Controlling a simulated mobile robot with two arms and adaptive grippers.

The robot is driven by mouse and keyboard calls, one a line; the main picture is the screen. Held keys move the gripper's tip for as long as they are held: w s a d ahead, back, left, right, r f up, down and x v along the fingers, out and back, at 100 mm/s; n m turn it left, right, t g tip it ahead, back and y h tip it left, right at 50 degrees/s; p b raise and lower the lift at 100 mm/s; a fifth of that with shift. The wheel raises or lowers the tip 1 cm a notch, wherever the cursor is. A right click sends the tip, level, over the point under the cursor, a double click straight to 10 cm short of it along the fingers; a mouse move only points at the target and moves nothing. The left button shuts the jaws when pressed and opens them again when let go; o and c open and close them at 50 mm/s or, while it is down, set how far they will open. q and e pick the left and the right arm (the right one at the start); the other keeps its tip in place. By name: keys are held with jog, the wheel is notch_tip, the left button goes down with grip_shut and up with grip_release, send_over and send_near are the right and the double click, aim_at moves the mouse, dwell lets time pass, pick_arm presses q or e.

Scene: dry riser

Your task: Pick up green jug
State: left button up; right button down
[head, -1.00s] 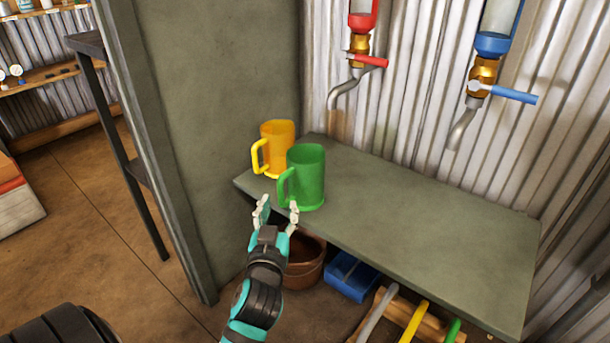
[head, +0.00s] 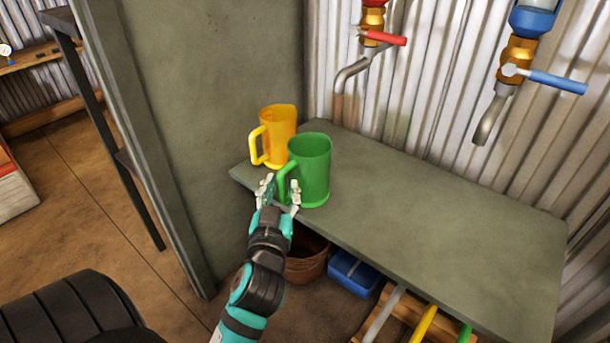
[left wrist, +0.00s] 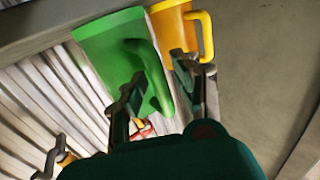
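The green jug (head: 313,168) stands upright on the left end of the grey shelf, with its handle on its left side. A yellow jug (head: 278,133) stands just behind it to the left. My left gripper (head: 279,190) is open at the shelf's front edge, its fingers pointing at the green jug's handle. In the left wrist view the fingers (left wrist: 160,92) are apart, and the green jug (left wrist: 105,58) with its handle lies just ahead of them. I cannot tell whether a finger touches the handle. My right gripper is not in view.
The grey shelf (head: 440,215) is clear to the right of the jugs. A red-handled tap (head: 375,40) and a blue-handled tap (head: 520,65) hang above it. A grey partition (head: 200,110) stands at left. A brown pot (head: 305,265) and a blue bin (head: 352,272) sit below.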

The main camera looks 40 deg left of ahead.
pick_arm(q)
grip_shut()
dwell(0.5)
